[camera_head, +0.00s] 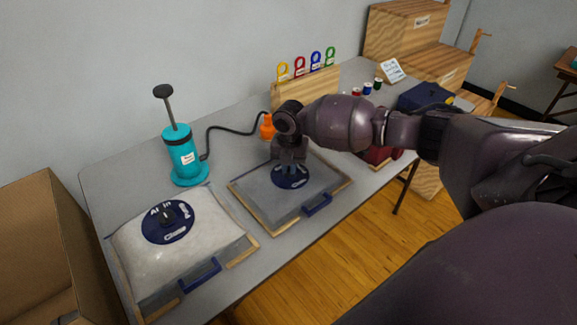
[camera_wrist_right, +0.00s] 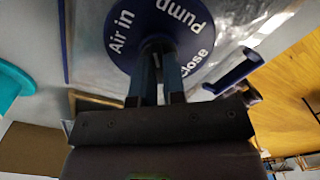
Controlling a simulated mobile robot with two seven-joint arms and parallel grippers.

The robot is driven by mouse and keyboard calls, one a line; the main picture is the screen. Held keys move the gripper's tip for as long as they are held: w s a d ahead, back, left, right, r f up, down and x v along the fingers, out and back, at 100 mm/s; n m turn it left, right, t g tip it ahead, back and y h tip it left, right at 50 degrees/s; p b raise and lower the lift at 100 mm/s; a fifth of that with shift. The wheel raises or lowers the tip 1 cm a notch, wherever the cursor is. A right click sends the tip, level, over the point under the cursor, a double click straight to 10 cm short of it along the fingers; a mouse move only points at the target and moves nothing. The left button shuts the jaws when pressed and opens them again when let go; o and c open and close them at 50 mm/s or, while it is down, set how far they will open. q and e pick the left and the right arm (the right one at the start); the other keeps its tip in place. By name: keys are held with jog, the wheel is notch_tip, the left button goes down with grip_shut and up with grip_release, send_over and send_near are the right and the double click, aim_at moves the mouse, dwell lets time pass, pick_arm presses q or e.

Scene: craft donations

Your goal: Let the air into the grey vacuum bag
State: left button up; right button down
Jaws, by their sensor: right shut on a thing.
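The grey vacuum bag (camera_head: 255,195) lies flat on a wood-edged board on the table, with a blue handle (camera_head: 318,205) at its front edge. A round dark blue valve dial (camera_head: 291,180) sits on the bag. In the right wrist view the dial (camera_wrist_right: 122,48) reads "Air in", "Pump" and "Close". My right gripper (camera_head: 289,166) reaches down over the dial. In the right wrist view its fingers (camera_wrist_right: 160,62) are shut on the knob at the dial's middle, which they mostly hide. I cannot tell which word the knob points to. My left gripper is not in view.
A puffed white bag (camera_head: 155,255) with a similar dial (camera_head: 167,221) lies at the front left. A teal pump (camera_head: 181,155) stands behind, its black hose ending in an orange nozzle (camera_head: 267,127). A wooden rack (camera_head: 305,88) of coloured rings stands at the back. A cardboard box (camera_head: 30,235) is at left.

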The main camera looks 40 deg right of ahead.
jog(key=n+b, duration=0.1)
jog(key=n, duration=0.2)
jog(key=shift+f+n, duration=0.1)
jog(key=shift+n, duration=0.3)
jog(key=n, duration=0.2)
jog(key=shift+d+n+b, duration=0.1)
jog(key=shift+n+b, duration=0.2)
jog(key=n, duration=0.3)
jog(key=shift+b, duration=0.4)
jog(key=shift+n, duration=0.4)
jog(key=c, duration=1.2)
grip_release()
jog(key=shift+s, duration=0.1)
